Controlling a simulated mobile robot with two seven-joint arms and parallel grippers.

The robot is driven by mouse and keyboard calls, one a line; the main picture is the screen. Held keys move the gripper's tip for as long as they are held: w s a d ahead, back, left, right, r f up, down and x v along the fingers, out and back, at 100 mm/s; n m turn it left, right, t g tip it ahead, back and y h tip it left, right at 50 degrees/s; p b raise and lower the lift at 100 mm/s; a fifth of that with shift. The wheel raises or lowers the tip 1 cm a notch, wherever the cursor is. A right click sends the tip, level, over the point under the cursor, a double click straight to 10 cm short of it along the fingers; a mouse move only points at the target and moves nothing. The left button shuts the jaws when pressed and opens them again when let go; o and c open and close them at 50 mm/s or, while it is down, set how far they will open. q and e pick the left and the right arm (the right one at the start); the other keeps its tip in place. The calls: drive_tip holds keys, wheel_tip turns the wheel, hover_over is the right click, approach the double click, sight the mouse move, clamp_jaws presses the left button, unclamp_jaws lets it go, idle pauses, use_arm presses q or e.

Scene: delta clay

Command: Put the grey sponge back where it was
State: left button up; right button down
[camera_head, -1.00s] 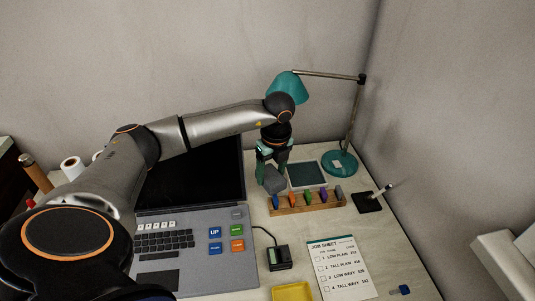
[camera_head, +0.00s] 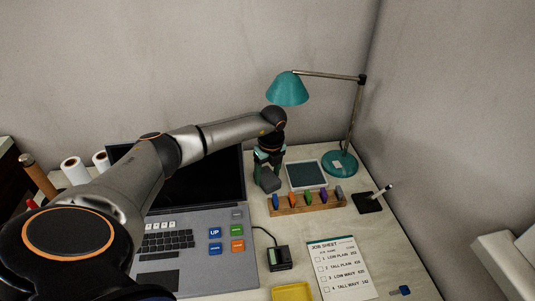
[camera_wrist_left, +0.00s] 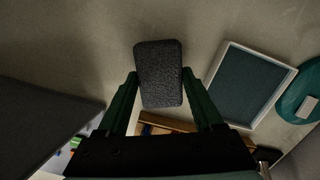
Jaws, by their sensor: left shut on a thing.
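The grey sponge (camera_head: 268,179) is a dark grey block between the fingers of my left gripper (camera_head: 268,170). In the left wrist view the sponge (camera_wrist_left: 159,73) sits between the two green fingertips of the gripper (camera_wrist_left: 160,92), with the pale desk behind it. My left gripper is shut on the sponge, just right of the laptop screen and left of the dark framed pad (camera_head: 306,174). I cannot tell whether the sponge touches the desk. My right gripper is not in view.
A wooden rack (camera_head: 306,202) with several coloured pieces stands just in front of the sponge. The laptop (camera_head: 200,250) is to the left. A teal lamp (camera_head: 340,163) stands behind right. A job sheet (camera_head: 338,268) and a yellow tray (camera_head: 292,291) lie nearer.

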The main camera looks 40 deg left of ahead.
sight(270, 180)
use_arm(q)
drive_tip(key=shift+f, duration=0.2)
drive_tip(key=o, duration=1.4)
drive_tip(key=shift+r, duration=0.1)
drive_tip(key=shift+o, duration=0.2)
wheel_tip(270, 180, up, 12)
drive_tip(key=d, duration=0.1)
drive_tip(key=shift+s+d+r+p, duration=0.15)
drive_tip(key=shift+s+d+p, duration=0.05)
drive_tip(key=shift+s+p, duration=0.1)
drive_tip(key=shift+d, duration=0.1)
